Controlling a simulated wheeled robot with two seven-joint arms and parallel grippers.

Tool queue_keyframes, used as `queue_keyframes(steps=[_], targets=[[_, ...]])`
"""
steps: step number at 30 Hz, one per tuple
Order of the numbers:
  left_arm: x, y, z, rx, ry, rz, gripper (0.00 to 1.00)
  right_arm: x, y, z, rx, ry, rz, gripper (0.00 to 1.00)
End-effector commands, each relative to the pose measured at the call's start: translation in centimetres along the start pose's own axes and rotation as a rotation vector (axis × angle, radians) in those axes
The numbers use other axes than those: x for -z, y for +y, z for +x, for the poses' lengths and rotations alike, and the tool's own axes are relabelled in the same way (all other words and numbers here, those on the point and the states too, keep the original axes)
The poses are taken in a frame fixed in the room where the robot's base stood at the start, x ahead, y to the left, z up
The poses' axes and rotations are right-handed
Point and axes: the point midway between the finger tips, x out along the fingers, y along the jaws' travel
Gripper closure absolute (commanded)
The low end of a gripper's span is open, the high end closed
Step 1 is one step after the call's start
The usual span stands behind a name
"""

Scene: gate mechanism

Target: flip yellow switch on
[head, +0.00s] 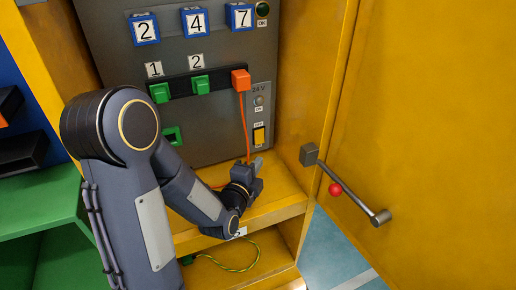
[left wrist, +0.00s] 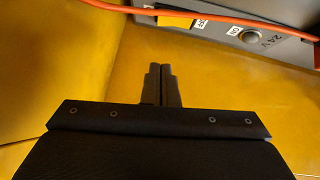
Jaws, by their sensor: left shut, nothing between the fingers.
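The yellow switch (head: 259,136) is on the grey 24 V panel (head: 267,100) on the cabinet's back wall. It also shows in the left wrist view (left wrist: 175,20) at the top, partly crossed by an orange cable, with an ON/OFF label beside it. My left gripper (head: 257,164) is just below the switch, apart from it, above the yellow shelf. Its fingers (left wrist: 161,84) are closed together and empty in the left wrist view. My right gripper is not in view.
An orange cable (head: 245,125) hangs from the orange plug (head: 241,80) beside the switch. Green blocks (head: 160,93) sit in the black strip to the left. The open yellow door (head: 430,120) with a lever and red ball (head: 335,189) stands at right.

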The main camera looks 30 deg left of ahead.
Motion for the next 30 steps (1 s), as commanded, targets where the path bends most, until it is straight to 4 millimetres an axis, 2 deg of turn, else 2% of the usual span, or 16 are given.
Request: queue_keyframes(steps=[1,6,12,18,30], targets=[[0.0,0.0,1.2,0.0,0.0,0.0,1.0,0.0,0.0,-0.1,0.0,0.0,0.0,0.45],[0.0,0.0,4.8,0.0,0.001,0.0,1.0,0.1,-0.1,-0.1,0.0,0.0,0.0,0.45],[-1.9,0.0,7.1,0.0,-0.002,0.0,1.0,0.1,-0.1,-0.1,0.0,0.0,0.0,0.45],[-2.8,0.0,8.0,0.001,0.0,0.0,1.0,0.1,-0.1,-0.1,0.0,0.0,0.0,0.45],[-2.9,0.2,8.1,0.005,0.001,0.005,1.0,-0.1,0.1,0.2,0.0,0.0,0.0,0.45]])
